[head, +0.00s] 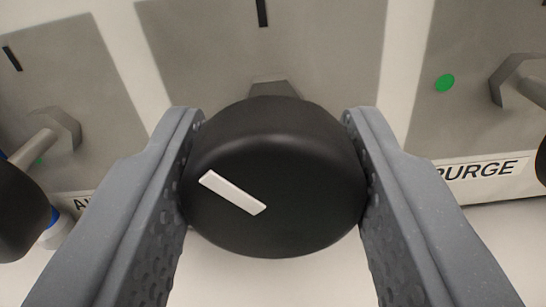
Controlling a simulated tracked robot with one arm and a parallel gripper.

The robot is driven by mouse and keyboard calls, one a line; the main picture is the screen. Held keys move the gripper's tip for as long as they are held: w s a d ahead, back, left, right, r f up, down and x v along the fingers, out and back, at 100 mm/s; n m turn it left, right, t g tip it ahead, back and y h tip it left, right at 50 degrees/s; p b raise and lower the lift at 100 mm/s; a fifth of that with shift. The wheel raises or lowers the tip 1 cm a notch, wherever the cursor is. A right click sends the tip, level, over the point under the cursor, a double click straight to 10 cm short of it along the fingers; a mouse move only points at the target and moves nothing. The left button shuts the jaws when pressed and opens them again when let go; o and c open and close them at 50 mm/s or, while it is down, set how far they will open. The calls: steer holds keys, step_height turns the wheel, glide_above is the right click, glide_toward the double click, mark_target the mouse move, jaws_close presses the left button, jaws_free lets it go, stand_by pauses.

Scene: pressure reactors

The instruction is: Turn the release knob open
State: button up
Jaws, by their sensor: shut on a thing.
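A round black knob (290,165) fills the middle of the head view. A white pointer bar (232,193) on its face slants from upper left to lower right. My gripper (274,180) is shut on the knob, with one grey finger against its left side and one against its right. Behind the knob is a grey plate (330,50) with a black mark (262,12) at its top. The knob's own label is not visible, so I cannot read whether this is the release knob.
Another black knob (20,212) stands at the left edge, beside a partly hidden label starting with "A". At the right are a "PURGE" label (482,170), a green dot (445,83) and a knob stem (515,78). Both neighbours are close to my fingers.

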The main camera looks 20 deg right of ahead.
steer(key=n+p, duration=0.2)
steer(key=n, duration=0.1)
steer(key=shift+n+p, duration=0.3)
steer(key=shift+n, duration=0.1)
steer(key=n+p, duration=0.1)
steer(key=n, duration=0.3)
steer(key=shift+f+n+p, duration=0.15)
steer(key=shift+n+p, duration=0.15)
steer(key=shift+p, duration=0.1)
steer(key=n, duration=0.4)
steer(key=shift+a+f+n, duration=0.1)
steer(key=shift+n, duration=1.8)
steer(key=shift+a, duration=0.1)
steer(key=o, duration=1)
steer(key=shift+c, duration=0.2)
